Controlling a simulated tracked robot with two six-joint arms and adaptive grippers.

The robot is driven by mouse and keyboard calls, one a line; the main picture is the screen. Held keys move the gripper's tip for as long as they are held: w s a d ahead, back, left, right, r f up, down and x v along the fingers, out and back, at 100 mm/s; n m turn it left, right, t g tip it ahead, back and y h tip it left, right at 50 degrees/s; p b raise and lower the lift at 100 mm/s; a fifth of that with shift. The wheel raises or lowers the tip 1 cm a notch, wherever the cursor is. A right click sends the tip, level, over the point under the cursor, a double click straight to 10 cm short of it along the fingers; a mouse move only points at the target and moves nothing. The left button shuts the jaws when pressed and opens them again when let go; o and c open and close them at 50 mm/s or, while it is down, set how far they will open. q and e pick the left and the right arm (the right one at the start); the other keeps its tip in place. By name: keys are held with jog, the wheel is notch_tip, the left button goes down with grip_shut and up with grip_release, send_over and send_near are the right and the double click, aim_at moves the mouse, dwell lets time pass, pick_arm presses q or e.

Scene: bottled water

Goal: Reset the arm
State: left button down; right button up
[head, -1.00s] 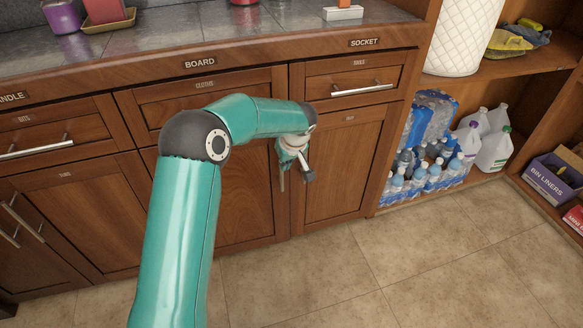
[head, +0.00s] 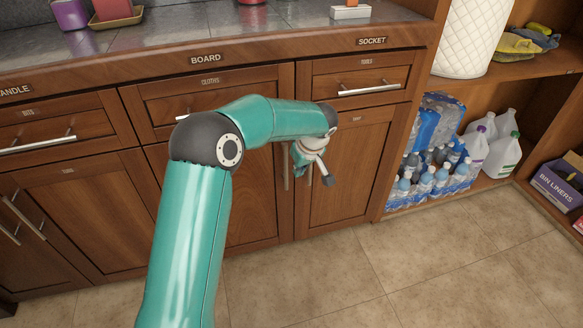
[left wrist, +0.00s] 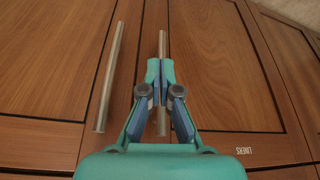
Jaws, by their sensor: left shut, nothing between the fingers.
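My left arm reaches from the bottom of the head view toward the wooden cabinets. Its left gripper (head: 305,168) hangs in front of the lower cabinet doors. In the left wrist view the two teal fingers (left wrist: 160,72) are together at the tips, shut and empty. A metal bar handle (left wrist: 160,45) shows behind the fingertips, and a second bar handle (left wrist: 108,75) stands to their left. I cannot tell whether the fingers touch the near handle. My right gripper is in neither view.
A grey counter (head: 210,28) runs above the drawers. Packs of bottled water (head: 428,182) and white jugs (head: 503,155) stand on the low shelf at right. A bin liners box (head: 556,186) is farther right. The tiled floor (head: 320,260) in front is clear.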

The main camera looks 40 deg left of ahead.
pick_arm(q)
jog(key=p+v, duration=0.2)
jog(key=v, duration=0.8)
jog(key=s+d+f+m+g+h, duration=0.1)
jog(key=s+d+f+g, duration=0.15)
jog(key=s+f, duration=0.4)
jog(key=s+d+f+m+g+h, duration=0.1)
jog(key=s+d+f, duration=0.25)
jog(key=f, duration=0.55)
jog(key=s+d+f+m+g+h, duration=0.1)
jog(key=s+d+f, duration=0.3)
jog(key=f, duration=0.4)
jog(key=s+d+f+m+t+h, duration=0.1)
jog(key=s+d+f+m+h, duration=0.25)
jog(key=s+d, duration=0.4)
jog(key=s+d+f+m+h, duration=0.2)
jog(key=s+d+f, duration=0.35)
jog(key=s, duration=0.25)
jog(key=w+r+m+t+p, duration=0.1)
jog(key=r+p, duration=1.3)
jog(key=w+r+m+t+p, duration=0.1)
jog(key=w+r+m+p, duration=0.1)
jog(key=r+p, duration=1.2)
jog(key=shift+w+a+r+y, duration=0.2)
jog(key=shift+w+a+y, duration=0.15)
